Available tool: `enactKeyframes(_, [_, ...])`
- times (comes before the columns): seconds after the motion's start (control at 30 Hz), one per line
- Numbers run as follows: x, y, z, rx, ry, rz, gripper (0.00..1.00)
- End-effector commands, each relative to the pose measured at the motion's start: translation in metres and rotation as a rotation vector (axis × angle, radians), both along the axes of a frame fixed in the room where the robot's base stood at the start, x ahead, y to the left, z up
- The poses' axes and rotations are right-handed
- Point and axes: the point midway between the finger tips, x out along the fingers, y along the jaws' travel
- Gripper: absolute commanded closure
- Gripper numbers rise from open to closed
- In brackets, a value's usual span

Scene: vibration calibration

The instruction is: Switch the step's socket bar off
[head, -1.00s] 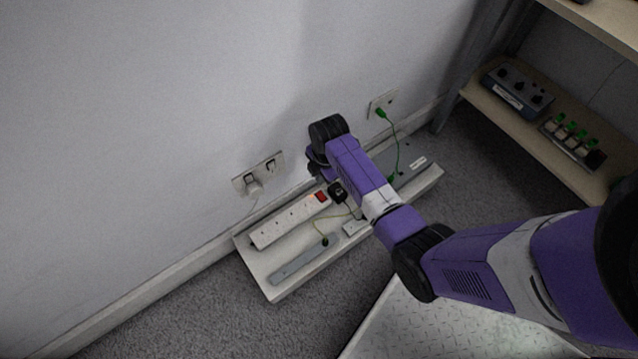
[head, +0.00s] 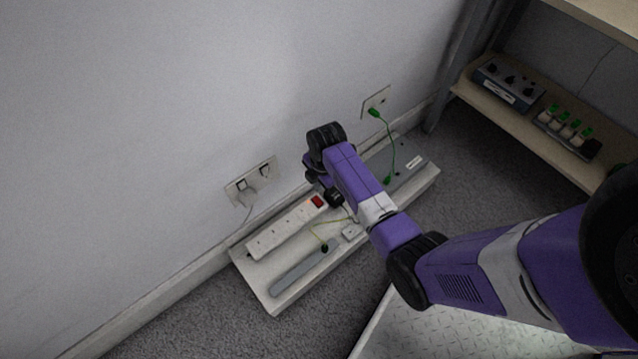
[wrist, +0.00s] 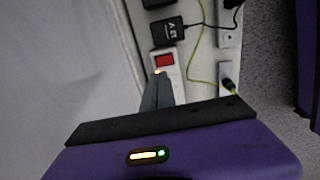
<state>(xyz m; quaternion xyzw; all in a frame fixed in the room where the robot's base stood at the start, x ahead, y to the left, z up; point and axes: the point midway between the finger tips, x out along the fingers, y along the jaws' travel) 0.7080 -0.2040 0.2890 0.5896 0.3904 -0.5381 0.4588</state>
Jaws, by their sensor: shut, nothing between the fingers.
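The white socket bar (head: 283,230) lies on the low white step (head: 262,290) against the wall. Its red rocker switch (head: 317,201) is at the right end, and it also shows in the wrist view (wrist: 164,60). I cannot tell which way the rocker is tilted. My gripper (wrist: 158,76) is shut and empty, its grey fingertips over the bar just short of the red switch. A small yellow-orange glow shows at the tips. I cannot tell whether they touch the bar. In the head view my arm hides the fingertips.
A black plug-in adapter (wrist: 168,31) sits just beyond the switch. A yellow-green wire (wrist: 197,70) runs beside the bar. A grey bar (head: 303,270) lies on the step's front part. A wall socket (head: 250,182) is above left. A shelf (head: 520,118) stands at right.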

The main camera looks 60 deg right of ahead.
Motion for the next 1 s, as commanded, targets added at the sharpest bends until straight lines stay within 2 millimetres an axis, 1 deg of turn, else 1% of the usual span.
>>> enactKeyframes(0.03, [0.001, -0.001, -0.017, 0.001, 0.002, 0.000, 1.00])
enactKeyframes(0.2, [0.005, -0.002, -0.050, 0.000, 0.001, 0.000, 1.00])
enactKeyframes(0.3, [0.008, -0.002, -0.066, 0.000, 0.000, 0.000, 1.00])
enactKeyframes(0.4, [0.009, -0.003, -0.078, 0.000, 0.000, 0.000, 1.00])
enactKeyframes(0.5, [0.010, -0.003, -0.086, 0.000, -0.001, 0.000, 1.00])
enactKeyframes(0.63, [0.011, -0.003, -0.091, 0.000, -0.001, -0.001, 1.00])
enactKeyframes(1.0, [0.011, -0.003, -0.091, 0.000, -0.001, 0.000, 1.00])
